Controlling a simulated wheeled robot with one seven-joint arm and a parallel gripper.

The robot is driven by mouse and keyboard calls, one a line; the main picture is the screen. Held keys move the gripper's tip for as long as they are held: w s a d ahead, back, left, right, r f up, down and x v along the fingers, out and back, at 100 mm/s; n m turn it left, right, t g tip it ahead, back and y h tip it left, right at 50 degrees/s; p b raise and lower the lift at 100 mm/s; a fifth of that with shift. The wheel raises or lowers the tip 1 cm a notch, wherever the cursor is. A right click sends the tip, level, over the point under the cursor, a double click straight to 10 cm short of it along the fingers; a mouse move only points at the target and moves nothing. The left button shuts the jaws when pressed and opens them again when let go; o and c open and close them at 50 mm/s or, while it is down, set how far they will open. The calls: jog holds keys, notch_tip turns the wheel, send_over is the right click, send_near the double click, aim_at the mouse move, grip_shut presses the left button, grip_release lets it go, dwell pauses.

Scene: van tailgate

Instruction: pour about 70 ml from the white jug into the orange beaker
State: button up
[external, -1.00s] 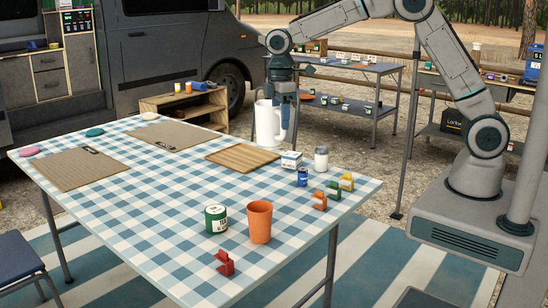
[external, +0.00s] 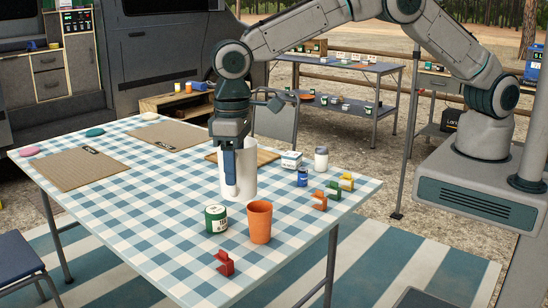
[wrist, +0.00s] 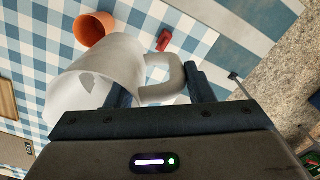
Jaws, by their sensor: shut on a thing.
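The white jug (external: 244,172) is held upright above the checked table in the external view, just behind the orange beaker and the green-labelled can. My gripper (external: 230,178) is shut on it. In the wrist view the jug (wrist: 122,68) shows its open mouth at the left and its handle between my fingers (wrist: 160,88). The orange beaker (external: 259,223) stands upright on the table near its front right, apart from the jug; it also shows in the wrist view (wrist: 92,30). I cannot see any liquid level in the jug or the beaker.
A green can (external: 216,219) stands just left of the beaker. A red clip (external: 225,264) lies in front. Orange, green and yellow clips (external: 319,201), a blue can (external: 302,178) and a white-lidded jar (external: 321,160) stand to the right.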

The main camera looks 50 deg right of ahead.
jog(key=s+a+m+p, duration=0.1)
jog(key=s+a+p, duration=0.1)
jog(key=s+a, duration=0.4)
notch_tip(320, 180, down, 9)
jog(key=shift+s+d, duration=0.15)
jog(key=shift+s, duration=0.1)
jog(key=shift+w+d+r, duration=0.1)
jog(key=shift+r, duration=0.05)
jog(key=w+d+r+g+y+b, duration=0.1)
jog(key=w+d+g+y+b, duration=0.3)
jog(key=b, duration=0.5)
jog(key=shift+d+r+y+b, duration=0.35)
jog(key=shift+d+r+y, duration=0.05)
jog(key=shift+d+y, duration=1.05)
jog(key=shift+w+d+g+y+b, duration=0.25)
jog(key=shift+g+y+b, duration=0.1)
jog(key=shift+b, duration=0.45)
